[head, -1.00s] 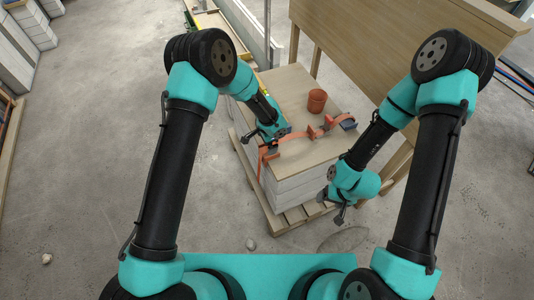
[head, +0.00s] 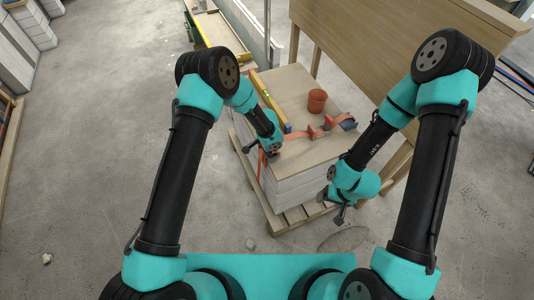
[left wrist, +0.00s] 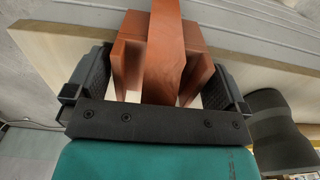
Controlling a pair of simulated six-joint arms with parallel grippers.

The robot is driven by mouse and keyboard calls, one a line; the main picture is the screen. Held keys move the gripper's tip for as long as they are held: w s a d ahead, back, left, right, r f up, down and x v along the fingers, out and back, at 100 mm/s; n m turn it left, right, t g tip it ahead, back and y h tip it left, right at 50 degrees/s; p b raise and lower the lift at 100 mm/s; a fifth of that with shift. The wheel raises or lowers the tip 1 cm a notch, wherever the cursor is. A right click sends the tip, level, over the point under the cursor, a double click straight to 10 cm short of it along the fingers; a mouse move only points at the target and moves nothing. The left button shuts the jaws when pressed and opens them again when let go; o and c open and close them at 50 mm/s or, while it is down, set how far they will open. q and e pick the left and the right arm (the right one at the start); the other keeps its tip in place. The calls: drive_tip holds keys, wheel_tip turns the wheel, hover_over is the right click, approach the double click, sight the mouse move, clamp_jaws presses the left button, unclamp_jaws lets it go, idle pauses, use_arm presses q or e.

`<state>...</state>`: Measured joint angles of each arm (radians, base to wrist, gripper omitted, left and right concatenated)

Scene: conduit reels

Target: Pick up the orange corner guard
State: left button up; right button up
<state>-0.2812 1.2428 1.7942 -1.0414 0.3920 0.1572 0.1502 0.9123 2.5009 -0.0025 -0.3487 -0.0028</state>
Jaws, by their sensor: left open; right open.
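The orange corner guard (left wrist: 128,55) sits between the two fingers of my left gripper (left wrist: 163,70) in the left wrist view. An orange strap (left wrist: 164,40) runs over its middle. The fingers stand one on each side, open, with the guard not clamped. In the head view my left gripper (head: 258,150) is at the near left edge of the box stack, and largely hides this guard. My right gripper (head: 334,206) is open and empty, off the stack's near right side.
The white box stack (head: 290,190) with a wooden top stands on a pallet (head: 284,222). A terracotta cup (head: 317,100), a yellow level (head: 268,97) and a blue buckle (head: 349,124) are on top. A wooden bench (head: 400,50) stands behind, right.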

use_arm(q)
drive_tip(key=shift+c, duration=0.5)
drive_tip(key=c, duration=0.6)
drive_tip(key=shift+c, duration=0.2)
drive_tip(key=shift+r, duration=1.75)
drive_tip(key=s+r, duration=0.1)
drive_tip(key=s, duration=1.5)
drive_tip(key=shift+r, duration=0.2)
